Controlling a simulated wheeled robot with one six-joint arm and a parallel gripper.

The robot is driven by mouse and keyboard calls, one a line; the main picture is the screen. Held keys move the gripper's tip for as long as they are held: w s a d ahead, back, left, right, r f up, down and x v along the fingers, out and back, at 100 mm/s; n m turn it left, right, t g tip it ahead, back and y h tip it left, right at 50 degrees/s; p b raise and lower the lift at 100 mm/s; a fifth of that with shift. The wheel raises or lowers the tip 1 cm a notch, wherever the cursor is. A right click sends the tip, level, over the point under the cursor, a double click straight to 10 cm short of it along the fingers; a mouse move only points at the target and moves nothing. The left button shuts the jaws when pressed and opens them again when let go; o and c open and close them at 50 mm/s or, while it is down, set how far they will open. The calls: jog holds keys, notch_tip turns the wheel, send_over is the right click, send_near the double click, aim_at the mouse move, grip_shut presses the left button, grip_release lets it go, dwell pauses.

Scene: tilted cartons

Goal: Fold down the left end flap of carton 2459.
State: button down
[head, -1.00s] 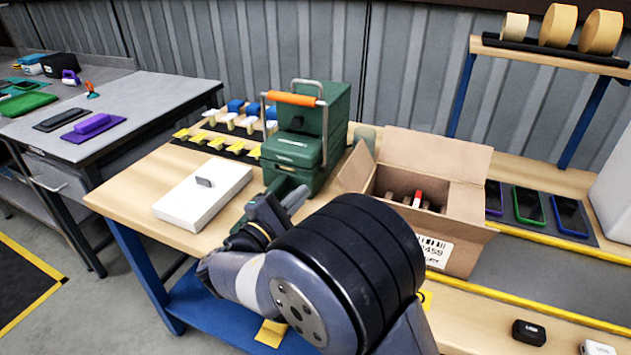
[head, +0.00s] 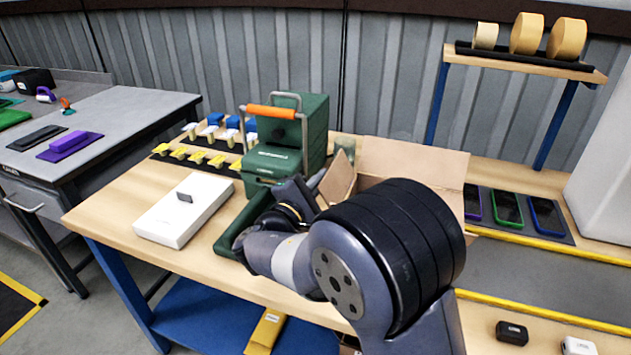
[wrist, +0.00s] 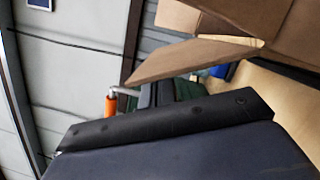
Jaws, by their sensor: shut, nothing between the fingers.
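The brown cardboard carton (head: 415,160) stands on the wooden bench, mostly hidden behind my arm in the head view. Its tall back flap shows, and its left end flap (head: 338,178) stands up, tilted outward to the left. Its printed label is hidden now. In the wrist view the carton (wrist: 245,15) is at the upper right, with a flap (wrist: 195,58) reaching out to the left. My gripper (head: 304,192) is shut and empty, just left of the left flap; contact cannot be told. In the wrist view a dark part of mine fills the bottom.
A green machine with an orange handle (head: 271,112) stands close to the left of my gripper. A white box (head: 183,211) lies farther left. Phones (head: 507,208) lie on a dark mat at right. Tape rolls (head: 527,34) sit on the raised shelf behind.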

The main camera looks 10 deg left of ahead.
aim_at(337, 190)
jog(key=shift+d+r+m+b, duration=0.25)
jog(key=shift+m+b, duration=0.55)
jog(key=shift+b, duration=0.2)
jog(key=m+b, duration=0.1)
jog(key=b, duration=0.1)
jog(key=d+m+g+b, duration=0.1)
jog(key=m+b, duration=0.1)
jog(key=shift+s+d+r, duration=0.15)
jog(key=shift+d+r, duration=0.05)
jog(key=shift+r, duration=0.1)
jog(key=d+m+b, duration=0.1)
jog(key=b, duration=0.1)
jog(key=d+r+m+g+b, duration=0.1)
jog(key=m+b, duration=0.1)
jog(key=shift+s+r, duration=0.1)
jog(key=shift+s, duration=0.05)
jog(key=shift+a, duration=0.1)
